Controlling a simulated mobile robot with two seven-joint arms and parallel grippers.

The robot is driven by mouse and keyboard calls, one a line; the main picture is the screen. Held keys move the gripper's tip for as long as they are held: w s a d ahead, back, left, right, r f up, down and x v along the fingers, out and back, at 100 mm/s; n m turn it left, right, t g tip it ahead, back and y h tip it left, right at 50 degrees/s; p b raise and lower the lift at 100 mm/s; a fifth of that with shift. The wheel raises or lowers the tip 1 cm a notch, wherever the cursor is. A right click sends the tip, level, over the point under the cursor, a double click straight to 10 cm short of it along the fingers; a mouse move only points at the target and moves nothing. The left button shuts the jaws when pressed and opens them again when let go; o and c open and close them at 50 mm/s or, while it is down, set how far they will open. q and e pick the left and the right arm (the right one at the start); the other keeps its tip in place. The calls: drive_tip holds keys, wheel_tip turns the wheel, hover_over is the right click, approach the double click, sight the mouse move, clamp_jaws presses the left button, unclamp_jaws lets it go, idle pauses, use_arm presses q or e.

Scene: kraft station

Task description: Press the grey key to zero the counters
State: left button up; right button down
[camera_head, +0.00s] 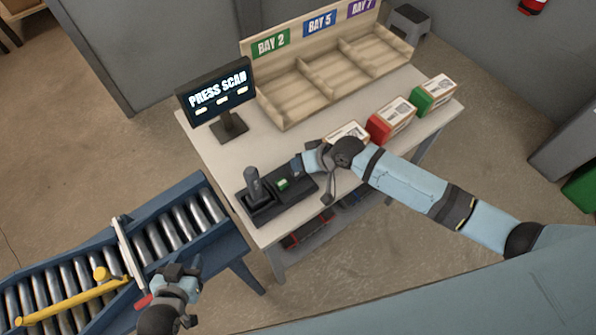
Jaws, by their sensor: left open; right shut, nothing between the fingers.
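A dark key panel (302,191) lies on the front left of the table, with a green key (282,184) showing on it. The grey key cannot be made out; my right gripper covers the panel's right back part. My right gripper (297,167) is shut and empty, with its tip at or just above the back of the panel beside the green key. Whether it touches a key cannot be told. A dark monitor (217,93) behind reads "PRESS SCAN". My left gripper (158,285) is open and empty at the conveyor's near right side.
A black scanner (253,184) stands in a holder left of the keys. A box (347,132), a red-ended box (391,120) and a green-ended box (433,94) line the table's right side. A wooden bay rack (290,108) stands behind. A roller conveyor (222,238) with a yellow bar is at left.

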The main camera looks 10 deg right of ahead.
use_arm(q)
drive_tip(key=shift+w+d, duration=0.1)
idle(0.3)
drive_tip(key=shift+w+r, duration=0.15)
drive_tip(key=shift+w, duration=0.2)
drive_tip(key=shift+s+f, duration=0.2)
drive_tip(key=shift+s, duration=0.3)
use_arm(e)
drive_tip(key=shift+f, duration=0.1)
idle(0.3)
use_arm(q)
drive_tip(key=shift+w, duration=0.25)
use_arm(e)
drive_tip(key=shift+f, duration=0.3)
use_arm(q)
drive_tip(key=shift+w+r, duration=0.1)
drive_tip(key=shift+w, duration=0.15)
